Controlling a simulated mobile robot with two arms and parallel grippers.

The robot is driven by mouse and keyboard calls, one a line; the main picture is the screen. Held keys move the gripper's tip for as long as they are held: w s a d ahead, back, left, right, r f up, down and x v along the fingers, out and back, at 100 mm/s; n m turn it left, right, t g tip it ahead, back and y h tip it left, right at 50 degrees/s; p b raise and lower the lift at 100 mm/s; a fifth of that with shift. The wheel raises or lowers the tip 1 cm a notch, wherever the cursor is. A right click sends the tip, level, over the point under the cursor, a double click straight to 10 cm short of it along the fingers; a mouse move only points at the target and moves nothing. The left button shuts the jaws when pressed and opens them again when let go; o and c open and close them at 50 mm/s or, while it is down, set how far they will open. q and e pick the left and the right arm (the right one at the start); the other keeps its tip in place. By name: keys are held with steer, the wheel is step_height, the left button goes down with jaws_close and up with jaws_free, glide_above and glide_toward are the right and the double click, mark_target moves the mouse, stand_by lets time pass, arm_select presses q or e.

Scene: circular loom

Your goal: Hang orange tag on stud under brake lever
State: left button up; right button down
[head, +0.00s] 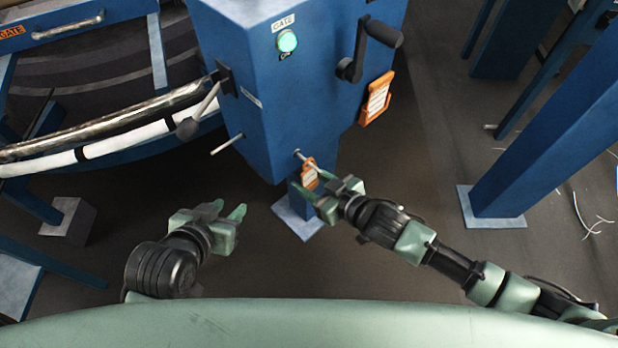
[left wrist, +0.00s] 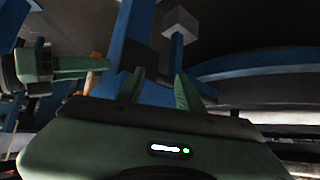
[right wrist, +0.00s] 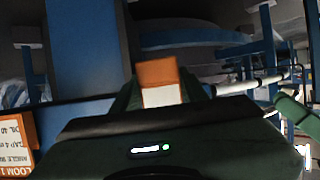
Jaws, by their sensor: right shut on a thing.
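The orange tag (head: 309,176) with a white label is between the fingers of my right gripper (head: 325,190), which is shut on it. The right wrist view shows the tag (right wrist: 160,82) between the fingertips. It is close to a stud (head: 301,156) on the cabinet's right face; I cannot tell if it still touches that stud. The brake lever (head: 200,108), a rod with a dark knob, is on the cabinet's left face. A bare stud (head: 227,143) sticks out below it. My left gripper (head: 228,211) is open and empty, below that stud.
The blue cabinet (head: 265,100) has a green gate button (head: 287,41), a black crank (head: 370,45) and an orange card holder (head: 377,98). The loom's curved rails (head: 110,120) are at left. A blue post (head: 550,130) stands at right. Floor between cabinet and post is clear.

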mark_target(312, 185)
arm_select(q)
steer(key=shift+s+a+f+g, duration=0.2)
steer(key=shift+s+f+g, duration=0.25)
steer(key=shift+s, duration=0.35)
arm_select(e)
steer(key=shift+d, duration=0.1)
arm_select(q)
steer(key=shift+s+a+f, duration=0.1)
steer(key=shift+s, duration=0.05)
arm_select(e)
steer(key=shift+s+r, duration=0.1)
arm_select(q)
steer(key=shift+s+a+f+g+y+p, duration=0.15)
steer(key=shift+s+a+f+g+p, duration=0.15)
steer(key=shift+s, duration=0.3)
steer(key=shift+s+a+f+g+y+p, duration=0.15)
steer(key=shift+s+f+g, duration=0.25)
steer(key=shift+s, duration=0.2)
steer(key=shift+s+a+f+g+y+p, duration=0.1)
steer(key=shift+s+a+f+g, duration=0.2)
steer(key=shift+s, duration=0.3)
arm_select(e)
steer(key=shift+s+d+r, duration=0.1)
steer(key=shift+s+d, duration=0.15)
arm_select(q)
steer(key=shift+r, duration=0.1)
